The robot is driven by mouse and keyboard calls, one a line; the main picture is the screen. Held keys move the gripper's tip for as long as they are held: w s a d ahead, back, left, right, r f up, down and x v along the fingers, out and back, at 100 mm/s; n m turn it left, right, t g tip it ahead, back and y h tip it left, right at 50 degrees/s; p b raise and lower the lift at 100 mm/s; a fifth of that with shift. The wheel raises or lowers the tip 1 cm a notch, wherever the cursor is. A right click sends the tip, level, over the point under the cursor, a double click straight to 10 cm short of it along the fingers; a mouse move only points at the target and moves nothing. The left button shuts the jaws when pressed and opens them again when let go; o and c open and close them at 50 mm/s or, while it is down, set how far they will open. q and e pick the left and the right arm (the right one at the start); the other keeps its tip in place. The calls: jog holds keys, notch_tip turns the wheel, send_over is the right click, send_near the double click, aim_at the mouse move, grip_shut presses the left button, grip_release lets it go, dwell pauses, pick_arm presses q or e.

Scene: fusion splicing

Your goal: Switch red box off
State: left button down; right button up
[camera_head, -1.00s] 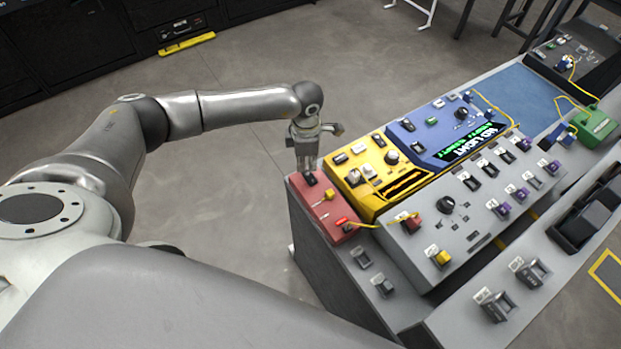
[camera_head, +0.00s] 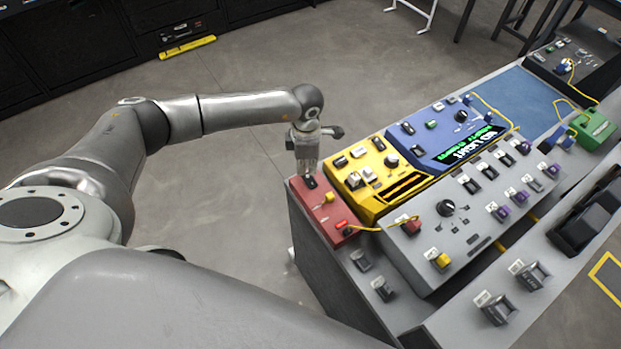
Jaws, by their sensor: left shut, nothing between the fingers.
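The red box (camera_head: 324,211) sits at the left end of the console, beside the yellow box. A black switch (camera_head: 310,181) is near its far end, and a small yellow knob and a red connector with a yellow cable are on its nearer part. My left gripper (camera_head: 308,173) points down with its shut fingertips at the black switch, partly hiding it. I cannot tell whether the tips touch it or which way it is set. My right gripper is not in view.
The yellow box (camera_head: 367,196) stands right next to the red box. A blue box (camera_head: 420,129) with a lit display is beyond it. A grey panel (camera_head: 445,240) with knobs and connectors lies in front. The floor left of the console is clear.

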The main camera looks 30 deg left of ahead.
aim_at(307, 176)
pick_arm(q)
jog(key=shift+f+b, duration=1.2)
jog(key=shift+f, duration=0.1)
dwell(0.7)
jog(key=shift+s+r, duration=0.1)
jog(key=shift+r+p, duration=0.65)
jog(key=shift+r, duration=0.1)
jog(key=shift+r+p, duration=1.55)
jog(key=shift+r, duration=1.2)
jog(key=shift+f, duration=0.1)
